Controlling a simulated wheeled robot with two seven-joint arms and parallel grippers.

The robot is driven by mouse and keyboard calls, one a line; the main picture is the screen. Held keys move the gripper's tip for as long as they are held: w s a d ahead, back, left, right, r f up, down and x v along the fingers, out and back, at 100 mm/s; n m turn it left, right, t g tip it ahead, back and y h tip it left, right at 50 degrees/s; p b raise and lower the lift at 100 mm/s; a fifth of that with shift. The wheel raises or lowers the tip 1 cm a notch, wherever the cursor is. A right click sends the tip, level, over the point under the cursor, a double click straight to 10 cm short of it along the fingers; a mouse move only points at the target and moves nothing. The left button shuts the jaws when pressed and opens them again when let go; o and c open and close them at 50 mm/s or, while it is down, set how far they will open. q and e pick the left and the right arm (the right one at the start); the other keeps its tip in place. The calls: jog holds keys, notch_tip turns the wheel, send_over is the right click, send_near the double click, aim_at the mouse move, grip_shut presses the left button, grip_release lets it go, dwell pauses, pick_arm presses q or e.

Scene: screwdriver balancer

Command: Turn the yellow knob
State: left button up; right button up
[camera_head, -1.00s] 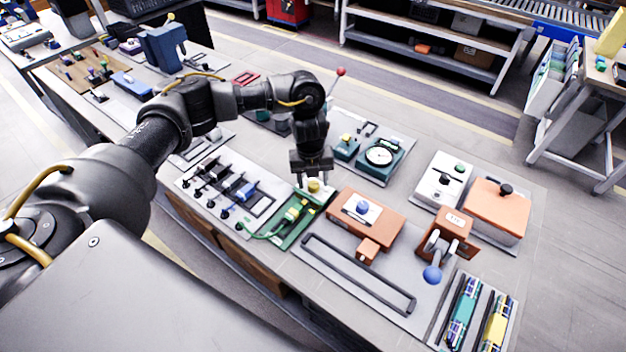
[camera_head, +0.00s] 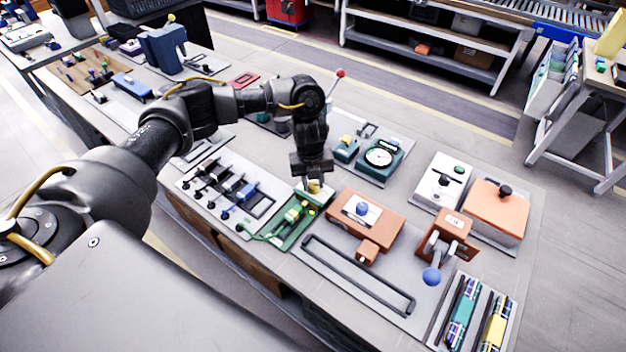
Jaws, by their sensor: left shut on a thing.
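The yellow knob (camera_head: 315,187) sits at the upper right end of the green device (camera_head: 296,219) on the table. My left gripper (camera_head: 313,183) comes down over the knob from above and is shut on it. The fingers hide much of the knob. My right gripper is not in view.
An orange box with a blue knob (camera_head: 362,208) stands just right of the green device. A row of black and blue levers (camera_head: 225,190) lies to the left. A teal gauge box (camera_head: 381,158) is behind to the right. An orange lever unit (camera_head: 447,233) stands further right.

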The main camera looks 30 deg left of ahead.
pick_arm(q)
jog(key=shift+r+n+p, duration=0.15)
jog(key=shift+n+p, duration=0.4)
jog(key=shift+n, duration=0.05)
jog(key=n+p, duration=1.2)
jog(key=p, duration=0.1)
jog(key=shift+s+n+y, duration=0.2)
jog(key=shift+n+y, duration=0.1)
jog(key=shift+n+p, duration=0.75)
jog(key=shift+n, duration=1.05)
jog(key=n, duration=0.5)
jog(key=shift+d+n, duration=0.1)
jog(key=shift+n, duration=0.3)
jog(key=o, duration=1)
jog(key=shift+c, duration=0.2)
